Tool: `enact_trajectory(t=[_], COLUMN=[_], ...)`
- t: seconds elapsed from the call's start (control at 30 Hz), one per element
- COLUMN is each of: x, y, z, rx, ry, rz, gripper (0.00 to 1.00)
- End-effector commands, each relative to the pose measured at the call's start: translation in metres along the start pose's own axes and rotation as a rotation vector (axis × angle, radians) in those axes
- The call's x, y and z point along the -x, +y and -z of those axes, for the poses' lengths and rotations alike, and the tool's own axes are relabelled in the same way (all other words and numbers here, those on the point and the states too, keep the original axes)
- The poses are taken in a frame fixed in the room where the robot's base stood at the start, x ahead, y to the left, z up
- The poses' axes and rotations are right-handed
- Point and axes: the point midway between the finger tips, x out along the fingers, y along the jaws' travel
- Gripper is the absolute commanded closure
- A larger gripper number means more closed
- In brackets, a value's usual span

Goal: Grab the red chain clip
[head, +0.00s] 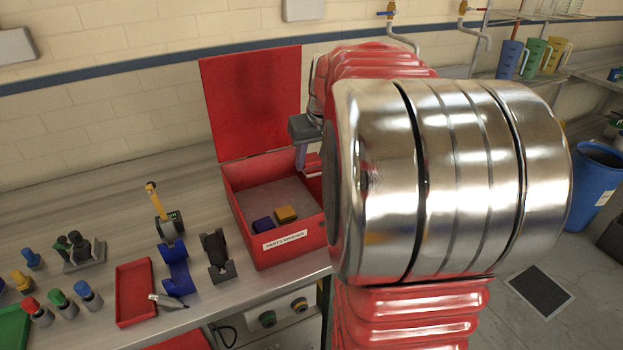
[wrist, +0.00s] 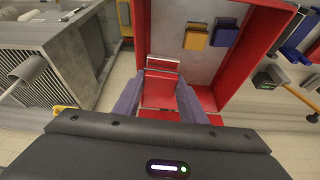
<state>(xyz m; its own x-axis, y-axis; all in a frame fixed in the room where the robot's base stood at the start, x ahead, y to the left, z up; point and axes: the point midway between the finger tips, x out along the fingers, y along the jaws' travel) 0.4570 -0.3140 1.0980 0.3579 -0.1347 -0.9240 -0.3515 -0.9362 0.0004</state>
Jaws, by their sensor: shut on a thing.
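The red chain clip (wrist: 160,88) is between the two fingers of my gripper (wrist: 157,100) in the wrist view, and the fingers are shut on it. In the head view, my gripper (head: 303,160) is at the right side of the open red box (head: 290,244), near its upper rim. A bit of the red clip (head: 313,166) shows there beside a finger; my arm hides the rest. A blue clip (head: 263,225) and a yellow clip (head: 286,214) lie on the box's grey floor. They also show in the wrist view, yellow (wrist: 196,35) and blue (wrist: 225,32).
The box's raised lid (head: 252,100) stands at the back. A blue bin (head: 597,185) stands far right.

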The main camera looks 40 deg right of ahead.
Motion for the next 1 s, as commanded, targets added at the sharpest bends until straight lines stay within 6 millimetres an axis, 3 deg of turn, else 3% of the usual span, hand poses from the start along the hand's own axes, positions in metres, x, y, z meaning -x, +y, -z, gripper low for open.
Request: enact_trajectory(t=[0.1,0.3,1.0], x=[0.017,0.028,0.028], y=[0.000,0.000,0.000], z=[0.008,0.012,0.012], rx=[0.001,0.000,0.000], ry=[0.003,0.002,0.001], rz=[-0.001,0.000,0.000], gripper=[0.92,0.92,0.92])
